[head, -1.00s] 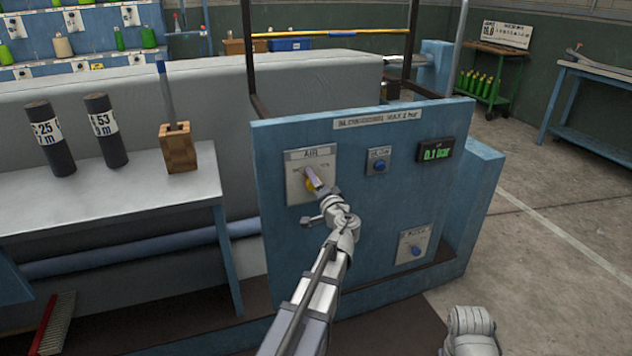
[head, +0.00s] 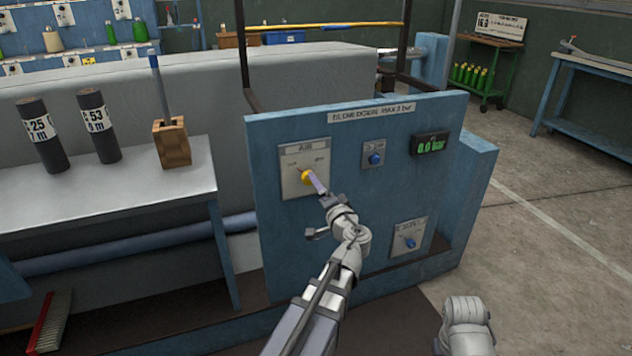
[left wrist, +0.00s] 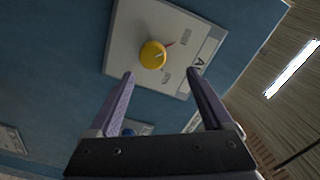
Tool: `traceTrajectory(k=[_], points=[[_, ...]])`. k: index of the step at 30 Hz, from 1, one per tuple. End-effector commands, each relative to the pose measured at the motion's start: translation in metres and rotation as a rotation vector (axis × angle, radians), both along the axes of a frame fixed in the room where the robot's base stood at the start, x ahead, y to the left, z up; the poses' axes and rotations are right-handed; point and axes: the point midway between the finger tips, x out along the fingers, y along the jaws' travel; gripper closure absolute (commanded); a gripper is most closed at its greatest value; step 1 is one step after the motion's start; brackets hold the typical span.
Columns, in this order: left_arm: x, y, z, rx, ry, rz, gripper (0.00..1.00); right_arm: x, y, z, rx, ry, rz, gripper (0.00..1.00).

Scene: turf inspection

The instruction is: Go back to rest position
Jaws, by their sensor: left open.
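The yellow AIR knob (head: 306,177) sits on a pale plate (head: 291,190) on the blue panel (head: 290,240). In the left wrist view the knob (left wrist: 152,55) shows just beyond the fingertips. My left gripper (head: 318,184) is open in front of the knob, with a gap between its fingers and nothing held; the wrist view shows both fingers (left wrist: 160,73) spread. A link of my right arm (head: 466,325) shows at the lower right; its jaws are out of view.
The panel also bears a blue button (head: 376,158), a lower blue knob (head: 411,243) and a display (head: 431,144) reading 0.0 bar. A grey table (head: 100,195) with two black cylinders (head: 43,135) and a wooden block (head: 172,145) stands left. Open floor (head: 560,260) lies right.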

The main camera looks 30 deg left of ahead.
Motion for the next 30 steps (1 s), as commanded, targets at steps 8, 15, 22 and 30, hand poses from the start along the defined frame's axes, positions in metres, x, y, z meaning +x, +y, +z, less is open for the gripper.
traceTrajectory(k=[8, 15, 22, 30], points=[[-0.001, -0.002, 0.0, 0.0, 0.0, 0.0, 0.16, 0.0, 0.0, 0.0, 0.0, 0.0, 0.0, 0.5], [-0.001, -0.002, 0.0, 0.0, 0.0, 0.0, 0.16, 0.0, 0.0, 0.0, 0.0, 0.0, 0.0, 0.5], [-0.015, -0.021, -0.027, -0.129, 0.038, 0.038, 0.16, 0.0, 0.0, 0.0, 0.0, 0.0, 0.0, 0.5], [-0.084, -0.126, -0.141, -0.593, 0.372, 0.121, 0.16, 0.0, 0.0, 0.0, 0.0, 0.0, 0.0, 0.5]])
